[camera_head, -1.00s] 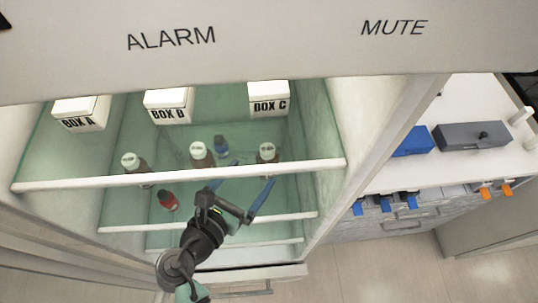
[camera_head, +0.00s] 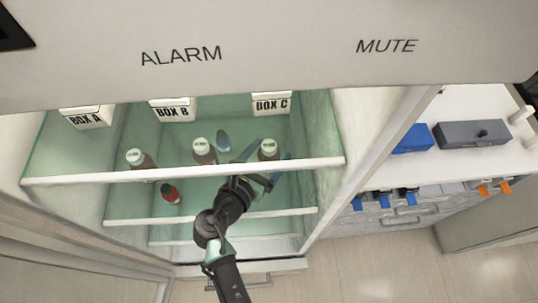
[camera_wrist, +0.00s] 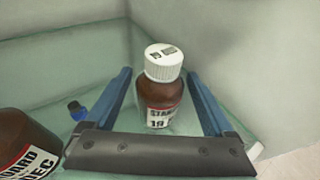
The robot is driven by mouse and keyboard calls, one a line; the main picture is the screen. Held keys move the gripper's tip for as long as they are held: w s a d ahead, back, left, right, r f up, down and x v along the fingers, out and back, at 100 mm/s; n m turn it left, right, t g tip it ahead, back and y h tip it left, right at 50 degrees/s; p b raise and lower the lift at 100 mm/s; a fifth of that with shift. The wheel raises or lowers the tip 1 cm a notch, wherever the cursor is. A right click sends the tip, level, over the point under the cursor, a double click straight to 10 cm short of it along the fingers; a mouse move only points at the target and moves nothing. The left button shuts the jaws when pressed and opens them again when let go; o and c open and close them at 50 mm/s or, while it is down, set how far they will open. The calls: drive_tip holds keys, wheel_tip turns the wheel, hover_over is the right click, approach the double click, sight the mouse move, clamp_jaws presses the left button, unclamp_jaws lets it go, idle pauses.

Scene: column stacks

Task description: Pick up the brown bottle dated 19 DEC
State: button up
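A brown bottle (camera_wrist: 158,100) with a white cap and a label reading "19" stands upright in the wrist view; the rest of its date is hidden. My gripper (camera_wrist: 158,76) is open, with one blue finger on each side of this bottle; I see no clear contact. In the head view it appears to be the right-hand white-capped bottle (camera_head: 268,150), with my gripper (camera_head: 271,160) at it. Another brown bottle (camera_wrist: 22,146), its label ending in "EC", is at the lower left of the wrist view.
More white-capped brown bottles stand left, at the middle (camera_head: 204,151) and far left (camera_head: 139,159). White shelf edges (camera_head: 150,174) and the cabinet's right wall (camera_head: 325,130) bound the space.

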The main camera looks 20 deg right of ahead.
clamp_jaws()
drive_tip(key=shift+r, duration=0.1)
